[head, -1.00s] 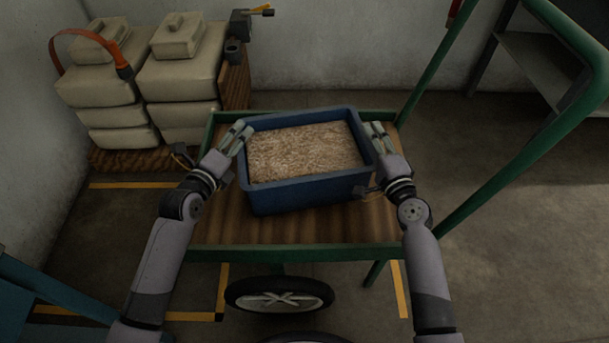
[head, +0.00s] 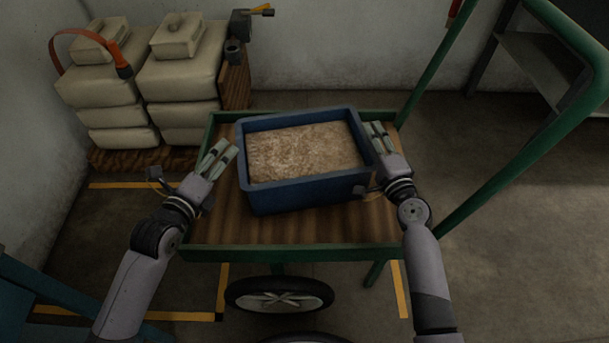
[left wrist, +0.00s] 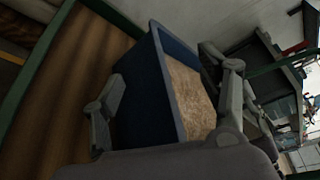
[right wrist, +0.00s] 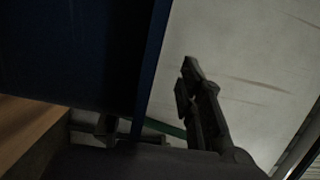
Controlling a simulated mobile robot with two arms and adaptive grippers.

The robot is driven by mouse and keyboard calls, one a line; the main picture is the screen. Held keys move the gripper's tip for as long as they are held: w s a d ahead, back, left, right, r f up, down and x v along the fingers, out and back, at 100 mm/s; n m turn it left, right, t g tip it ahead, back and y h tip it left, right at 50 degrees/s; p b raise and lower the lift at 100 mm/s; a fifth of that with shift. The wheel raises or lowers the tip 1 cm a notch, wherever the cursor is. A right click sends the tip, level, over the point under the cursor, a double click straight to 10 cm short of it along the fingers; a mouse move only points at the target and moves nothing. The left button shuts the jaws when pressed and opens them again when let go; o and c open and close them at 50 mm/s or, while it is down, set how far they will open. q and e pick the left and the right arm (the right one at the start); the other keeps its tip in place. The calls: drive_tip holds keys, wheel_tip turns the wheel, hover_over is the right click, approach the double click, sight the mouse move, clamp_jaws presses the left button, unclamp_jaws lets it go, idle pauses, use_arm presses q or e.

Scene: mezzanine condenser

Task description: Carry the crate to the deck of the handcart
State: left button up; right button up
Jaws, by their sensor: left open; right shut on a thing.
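The blue crate (head: 310,190) rests on the brown wooden deck (head: 300,228) of the green-framed handcart, filled with a pale granular material. It also shows in the left wrist view (left wrist: 157,85) and, dark and close, in the right wrist view (right wrist: 75,50). My left gripper (head: 216,158) is open and empty, just left of the crate with a gap to its wall. My right gripper (head: 378,137) is shut on the crate's right wall.
The handcart's green handle frame (head: 480,195) rises on the right. Stacked beige sacks (head: 178,85) stand on a pallet at the back left. A grey shelf (head: 540,62) stands at the back right. Bare deck shows left of and in front of the crate.

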drive_tip(key=o, duration=0.4)
drive_tip(key=shift+d+r, duration=0.1)
drive_tip(key=shift+r, duration=0.3)
drive_tip(key=o, duration=0.6)
drive_tip(key=shift+f, duration=0.25)
drive_tip(key=v, duration=1.2)
drive_tip(key=shift+f, duration=0.15)
